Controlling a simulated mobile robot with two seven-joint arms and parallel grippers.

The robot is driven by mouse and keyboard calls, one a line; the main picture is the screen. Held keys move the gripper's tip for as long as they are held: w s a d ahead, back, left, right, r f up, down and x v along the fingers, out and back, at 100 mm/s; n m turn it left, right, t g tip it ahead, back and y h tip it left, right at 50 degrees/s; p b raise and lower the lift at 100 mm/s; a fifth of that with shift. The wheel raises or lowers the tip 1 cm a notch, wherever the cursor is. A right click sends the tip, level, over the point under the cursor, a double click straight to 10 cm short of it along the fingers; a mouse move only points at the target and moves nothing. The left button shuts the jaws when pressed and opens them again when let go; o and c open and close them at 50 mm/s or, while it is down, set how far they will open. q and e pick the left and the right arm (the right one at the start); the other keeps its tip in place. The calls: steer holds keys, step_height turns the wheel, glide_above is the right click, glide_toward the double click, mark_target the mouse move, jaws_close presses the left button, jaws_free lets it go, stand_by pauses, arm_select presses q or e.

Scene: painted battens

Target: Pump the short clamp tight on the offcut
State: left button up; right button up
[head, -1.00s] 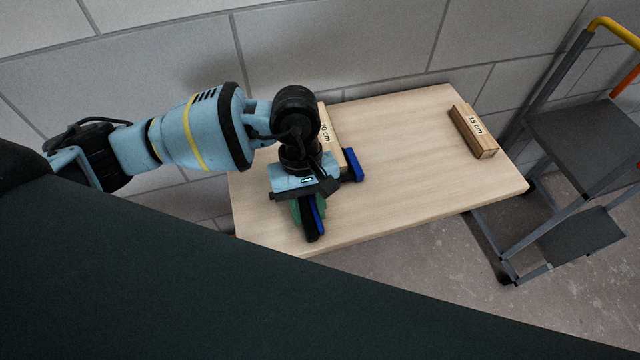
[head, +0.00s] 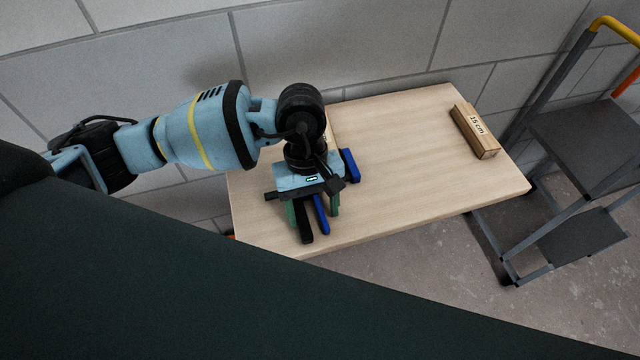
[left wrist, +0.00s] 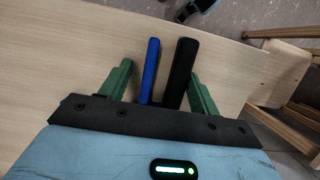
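The clamp's black handle (head: 306,226) and blue trigger (head: 321,214) point toward the table's front edge, a gap between them. A blue clamp part (head: 350,165) shows right of my left gripper (head: 313,212). My right gripper is not in view.
A batten marked 15 cm (head: 475,130) lies at the right end of the pale wooden table (head: 410,150). The table between is clear. A block wall (head: 340,45) stands behind; a grey step ladder (head: 585,150) stands at the right.

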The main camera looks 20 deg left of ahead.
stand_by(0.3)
arm_select(q)
steer(key=shift+s+a, duration=0.1)
steer(key=shift+a, duration=0.1)
steer(key=c, duration=1.2)
steer(key=shift+s+a, duration=0.15)
jaws_close()
steer(key=o, duration=1.1)
jaws_free()
steer(key=shift+o, duration=0.5)
steer(key=shift+d, duration=0.2)
steer(key=shift+w+d, duration=0.15)
steer(key=shift+w, duration=0.1)
